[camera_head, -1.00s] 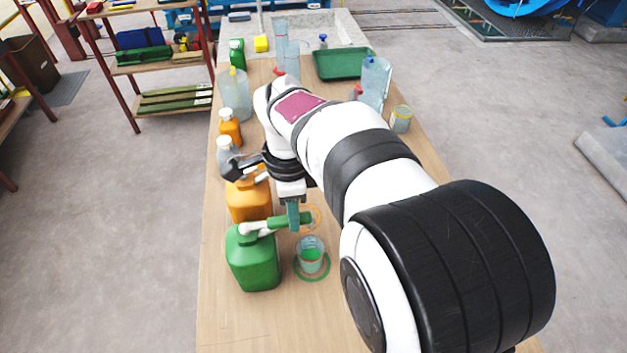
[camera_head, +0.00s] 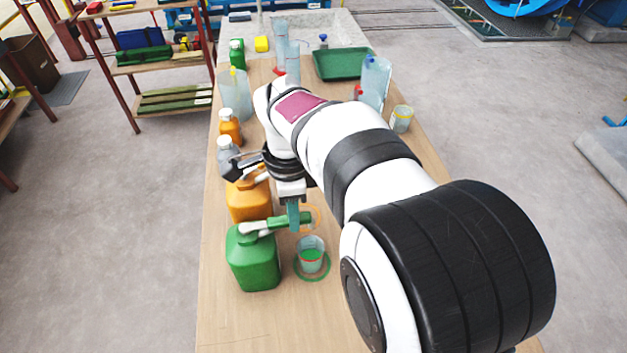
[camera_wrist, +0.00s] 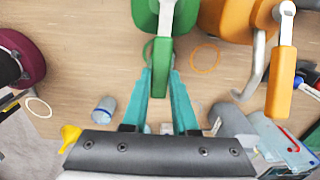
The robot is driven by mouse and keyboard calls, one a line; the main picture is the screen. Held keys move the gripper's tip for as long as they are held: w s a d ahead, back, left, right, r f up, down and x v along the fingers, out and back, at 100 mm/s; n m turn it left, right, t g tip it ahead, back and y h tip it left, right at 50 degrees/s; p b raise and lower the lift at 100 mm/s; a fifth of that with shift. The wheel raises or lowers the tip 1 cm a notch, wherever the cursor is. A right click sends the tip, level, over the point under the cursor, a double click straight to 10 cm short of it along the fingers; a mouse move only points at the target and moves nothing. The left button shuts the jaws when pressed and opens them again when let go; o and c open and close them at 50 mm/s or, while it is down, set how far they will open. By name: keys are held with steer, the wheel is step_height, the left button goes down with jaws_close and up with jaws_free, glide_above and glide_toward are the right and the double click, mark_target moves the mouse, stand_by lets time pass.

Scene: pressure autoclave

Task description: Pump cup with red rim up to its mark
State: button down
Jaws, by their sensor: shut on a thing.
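A green jug (camera_head: 253,262) with a pump stands at the near left of the bench. Its green pump handle (camera_head: 290,221) reaches right, and it also shows in the wrist view (camera_wrist: 161,66). My gripper (camera_head: 293,214) is shut on this handle; its teal fingers (camera_wrist: 160,95) lie on both sides of it in the wrist view. A clear cup (camera_head: 311,247) with green liquid stands right of the jug, on a green ring (camera_head: 312,279). The rim colour and the mark are too small to tell surely. An orange pump jug (camera_head: 248,203) stands just behind, partly hidden by my gripper.
Smaller orange (camera_head: 230,128) and grey (camera_head: 227,152) bottles line the left edge. A green tray (camera_head: 342,64), a clear jug (camera_head: 375,80) and a yellow-rimmed cup (camera_head: 401,119) stand farther back. The bench front is clear.

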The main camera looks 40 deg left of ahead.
mark_target(281, 219)
steer(key=r+t+h, duration=0.1)
steer(key=s+a+r+t+h, duration=0.1)
steer(key=r+t+h, duration=0.1)
steer(key=shift+s+a+r+t+h, duration=0.15)
steer(key=shift+s+a+t+h, duration=0.15)
steer(key=c, duration=0.7)
jaws_free()
steer(key=shift+r, duration=0.1)
